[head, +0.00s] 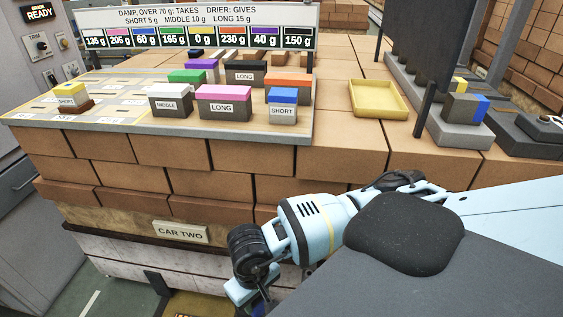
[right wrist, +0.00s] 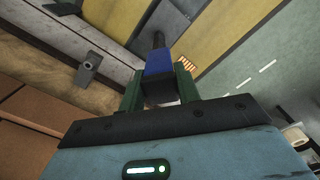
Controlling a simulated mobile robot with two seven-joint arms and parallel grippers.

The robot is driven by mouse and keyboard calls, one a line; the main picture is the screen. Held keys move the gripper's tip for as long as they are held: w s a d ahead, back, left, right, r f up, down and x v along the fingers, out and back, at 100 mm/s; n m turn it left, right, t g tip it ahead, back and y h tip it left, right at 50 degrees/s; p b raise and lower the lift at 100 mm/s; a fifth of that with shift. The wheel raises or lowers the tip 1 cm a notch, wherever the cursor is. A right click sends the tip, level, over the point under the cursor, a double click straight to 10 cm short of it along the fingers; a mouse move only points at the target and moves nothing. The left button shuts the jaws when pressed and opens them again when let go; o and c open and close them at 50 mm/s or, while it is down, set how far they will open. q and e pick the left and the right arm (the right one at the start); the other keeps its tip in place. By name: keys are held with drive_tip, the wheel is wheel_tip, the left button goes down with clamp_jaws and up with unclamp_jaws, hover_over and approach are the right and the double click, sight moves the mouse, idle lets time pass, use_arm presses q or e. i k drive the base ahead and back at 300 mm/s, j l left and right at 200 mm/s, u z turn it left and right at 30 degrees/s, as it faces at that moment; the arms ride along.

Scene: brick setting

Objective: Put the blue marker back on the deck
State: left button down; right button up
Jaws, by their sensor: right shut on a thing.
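My right gripper (right wrist: 159,84) is shut on the blue marker (right wrist: 158,64), a blue piece with a dark narrow end, between its green fingers in the right wrist view. The deck seems to be the flat top of the brick stack (head: 345,148), above and behind the gripper. My left gripper is not in view.
A board (head: 30,112) on the stack holds several labelled colour-topped blocks, including a blue SHORT one (head: 283,97). A yellow tray (head: 379,112) stands right of it. A grey fixture (head: 458,135) with a blue-ended block is farther right. Bare brick lies around the tray.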

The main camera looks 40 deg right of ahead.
sight(326, 121)
drive_tip(key=k+l, duration=0.2)
drive_tip(key=l, duration=0.15)
drive_tip(key=k+l, duration=0.2)
drive_tip(key=l, duration=0.2)
drive_tip(key=k+l, duration=0.2)
drive_tip(key=l, duration=0.15)
